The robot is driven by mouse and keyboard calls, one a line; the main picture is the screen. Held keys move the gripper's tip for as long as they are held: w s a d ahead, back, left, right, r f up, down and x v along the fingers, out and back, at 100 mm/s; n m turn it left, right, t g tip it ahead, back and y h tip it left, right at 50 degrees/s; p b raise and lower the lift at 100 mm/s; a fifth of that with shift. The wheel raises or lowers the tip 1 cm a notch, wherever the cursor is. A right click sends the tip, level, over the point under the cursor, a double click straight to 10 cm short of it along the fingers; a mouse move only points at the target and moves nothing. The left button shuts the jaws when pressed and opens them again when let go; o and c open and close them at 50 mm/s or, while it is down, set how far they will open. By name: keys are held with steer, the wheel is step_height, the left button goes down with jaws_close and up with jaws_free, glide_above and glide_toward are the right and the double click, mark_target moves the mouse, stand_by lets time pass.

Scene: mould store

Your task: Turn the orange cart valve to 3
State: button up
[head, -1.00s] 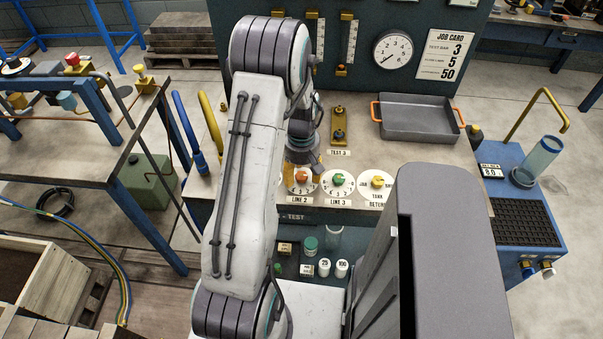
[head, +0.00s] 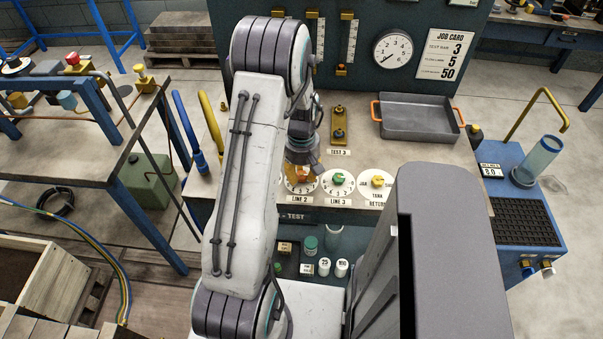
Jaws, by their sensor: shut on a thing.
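The orange valve (head: 301,179) sits on a white dial plate (head: 300,188) labelled LINE 2, on the front of the cart top. My gripper (head: 302,171) reaches down onto it from above and is shut on its knob. The gripper hides the upper part of the dial and most of the knob, so I cannot read the pointer's number. A green valve (head: 338,180) on the LINE 3 dial and a yellow valve (head: 377,181) on the TANK RETURN dial stand to the right.
A grey tray (head: 418,136) with orange handles lies at the back right of the cart top. A panel behind carries a round gauge (head: 393,50) and a job card (head: 446,53) reading 3, 5, 50. Small pots (head: 341,267) stand below the dials.

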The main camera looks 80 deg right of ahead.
steer(key=shift+f+m+b, duration=0.1)
steer(key=shift+m+b, duration=0.2)
jaws_close()
steer(key=m+b, duration=0.1)
steer(key=m, duration=0.2)
steer(key=shift+f+b, duration=0.1)
steer(key=shift+b, duration=0.3)
steer(key=m+b, duration=0.2)
steer(key=m, duration=0.3)
steer(key=shift+m, duration=0.3)
steer(key=m+b, duration=0.1)
steer(key=m, duration=0.3)
steer(key=shift+a+b, duration=0.1)
steer(key=shift+b, duration=0.25)
steer(key=shift+m+b, duration=0.45)
steer(key=shift+m, duration=1.75)
steer(key=o, duration=1.1)
jaws_free()
steer(key=shift+c, duration=0.2)
steer(key=shift+r, duration=0.2)
